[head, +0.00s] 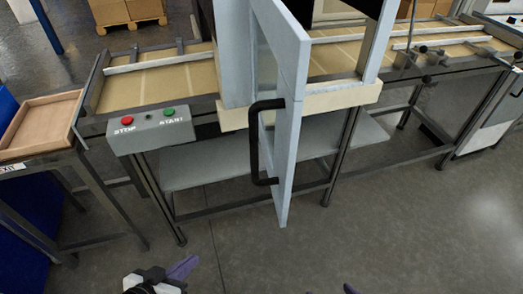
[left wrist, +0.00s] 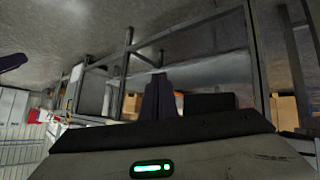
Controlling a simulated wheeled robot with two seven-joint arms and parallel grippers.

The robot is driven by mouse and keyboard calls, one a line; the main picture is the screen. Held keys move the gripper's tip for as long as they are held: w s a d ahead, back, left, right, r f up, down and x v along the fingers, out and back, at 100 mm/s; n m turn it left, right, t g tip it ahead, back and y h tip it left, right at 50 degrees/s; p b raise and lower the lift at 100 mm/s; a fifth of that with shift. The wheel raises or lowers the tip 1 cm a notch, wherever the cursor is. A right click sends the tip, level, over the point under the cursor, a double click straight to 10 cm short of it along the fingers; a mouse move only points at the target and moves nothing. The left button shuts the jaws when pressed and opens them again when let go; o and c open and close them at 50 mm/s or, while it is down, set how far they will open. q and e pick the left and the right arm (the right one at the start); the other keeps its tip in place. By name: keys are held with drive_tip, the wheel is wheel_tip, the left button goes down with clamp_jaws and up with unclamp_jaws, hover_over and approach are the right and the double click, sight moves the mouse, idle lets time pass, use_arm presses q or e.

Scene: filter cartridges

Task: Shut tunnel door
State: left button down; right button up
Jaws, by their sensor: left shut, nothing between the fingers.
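The tunnel door (head: 290,120) is a pale blue framed panel with a window. It stands open, swung out from the tunnel (head: 232,60) toward me. Its black bar handle (head: 254,145) is on the left side of the door as I see it. My left gripper (head: 183,267) is low at the bottom edge of the head view, short of the door and left of it, touching nothing. Its purple fingers (left wrist: 159,97) are together and empty in the left wrist view.
A conveyor (head: 150,85) runs through the tunnel from left to right. A control box (head: 150,132) with red STOP and green START buttons is at its front left. A wooden tray (head: 40,122) lies on a side table at left. The floor before the door is clear.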

use_arm(q)
drive_tip(key=w+d+r+m+h+b, duration=0.1)
drive_tip(key=w+r+m+h+b, duration=0.25)
drive_tip(key=r, duration=0.55)
drive_tip(key=w+r+m+h+b, duration=0.1)
drive_tip(key=w+r+h+b, duration=0.25)
drive_tip(key=w+r, duration=0.4)
drive_tip(key=s+d+r+m+g+h+b, duration=0.25)
drive_tip(key=s+r+m, duration=0.3)
drive_tip(key=r, duration=0.45)
drive_tip(key=s+d+r+m+g+h+b, duration=0.15)
drive_tip(key=s+r+m+g+h, duration=0.25)
drive_tip(key=s+r, duration=0.5)
drive_tip(key=p, duration=0.4)
approach(285, 157)
drive_tip(key=d, duration=0.5)
drive_tip(key=shift+w+r, duration=0.2)
drive_tip(key=shift+w+d+f, duration=0.1)
drive_tip(key=shift+d+f, duration=0.05)
drive_tip(key=shift+d, duration=0.5)
use_arm(e)
wheel_tip(285, 157, down, 7)
drive_tip(key=s+a, duration=0.1)
drive_tip(key=s, duration=0.1)
drive_tip(key=shift+a, duration=0.2)
